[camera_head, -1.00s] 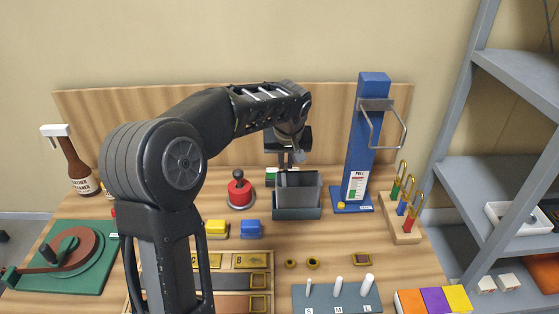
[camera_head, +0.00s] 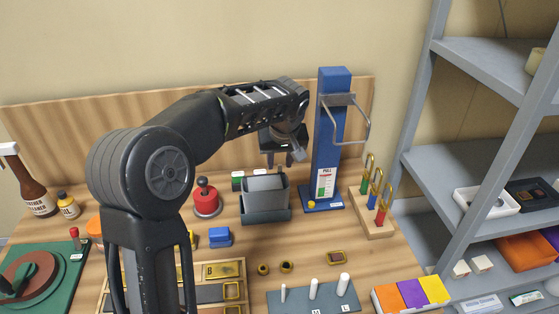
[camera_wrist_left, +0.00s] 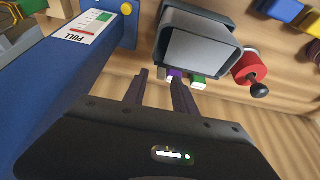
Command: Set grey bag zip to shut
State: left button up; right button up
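A grey open-topped, box-like thing (camera_head: 265,190) stands in a dark grey holder (camera_head: 266,216) at the back of the table. It also shows in the left wrist view (camera_wrist_left: 203,50). I cannot tell whether it is the grey bag, and I see no zip on it. My left gripper (camera_head: 281,160) hangs just above and behind it, to the left of the blue post. In the left wrist view its two fingers (camera_wrist_left: 160,92) are apart with nothing held between them. My right gripper is in neither view.
A blue post (camera_head: 328,130) with a metal handle stands right of the gripper. A red knob (camera_head: 206,198) is left of the holder. A wooden block with coloured padlocks (camera_head: 374,215) and a peg board (camera_head: 313,300) are nearer. Grey shelves (camera_head: 480,150) rise at right.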

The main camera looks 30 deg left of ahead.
pick_arm(q)
jog(key=shift+r, duration=0.15)
jog(key=b+v, duration=0.1)
jog(key=v, duration=0.6)
jog(key=shift+s+r, duration=0.2)
jog(key=shift+r, duration=0.05)
jog(key=shift+d, duration=0.1)
